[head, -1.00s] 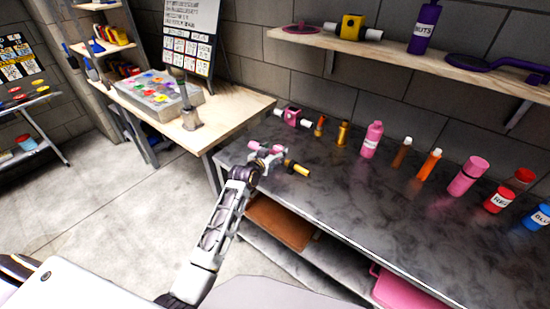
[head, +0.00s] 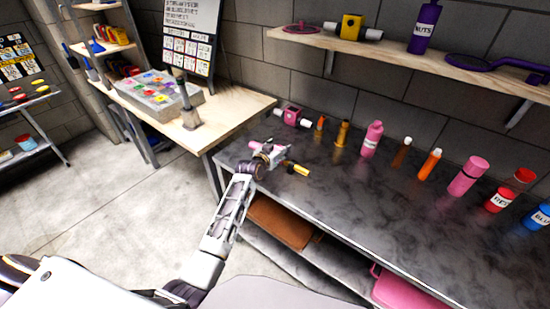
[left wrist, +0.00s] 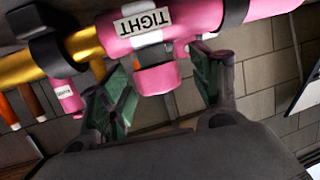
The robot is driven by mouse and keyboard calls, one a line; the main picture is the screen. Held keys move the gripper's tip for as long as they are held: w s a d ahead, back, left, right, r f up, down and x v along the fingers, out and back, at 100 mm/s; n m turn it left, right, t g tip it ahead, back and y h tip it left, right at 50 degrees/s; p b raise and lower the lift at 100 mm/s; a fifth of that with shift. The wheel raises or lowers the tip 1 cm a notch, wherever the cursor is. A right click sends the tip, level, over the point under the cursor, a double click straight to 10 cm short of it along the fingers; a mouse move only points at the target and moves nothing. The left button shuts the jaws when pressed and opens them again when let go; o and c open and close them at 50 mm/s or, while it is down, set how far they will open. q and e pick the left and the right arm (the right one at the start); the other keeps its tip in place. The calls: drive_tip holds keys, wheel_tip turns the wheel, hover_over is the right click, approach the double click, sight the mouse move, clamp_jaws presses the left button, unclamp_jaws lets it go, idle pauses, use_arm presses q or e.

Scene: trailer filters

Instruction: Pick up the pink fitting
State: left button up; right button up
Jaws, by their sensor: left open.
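A pink fitting (left wrist: 190,22) with a white "TIGHT" label crosses the top of the left wrist view. A gold pipe (left wrist: 70,50) joins its left side, and a short pink stub (left wrist: 157,78) points down from it. In the head view, its pink end (head: 254,146) and the yellow-gold pipe end (head: 299,169) show on either side of my left gripper (head: 271,154), which hides its middle. My left gripper (left wrist: 165,82) is open, with one finger on each side of the stub. I cannot tell whether they touch. My right gripper is not in view.
A pink block with white pipe ends (head: 291,116) stands behind my gripper on the dark worktop (head: 350,215). Orange and pink bottles (head: 372,138) and red and blue containers stand along its back. A wooden shelf (head: 400,55) hangs above. The worktop's front right is clear.

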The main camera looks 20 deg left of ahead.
use_arm(q)
clamp_jaws()
drive_tip(key=shift+r, duration=0.1)
idle(0.4)
drive_tip(key=shift+r, duration=4.95)
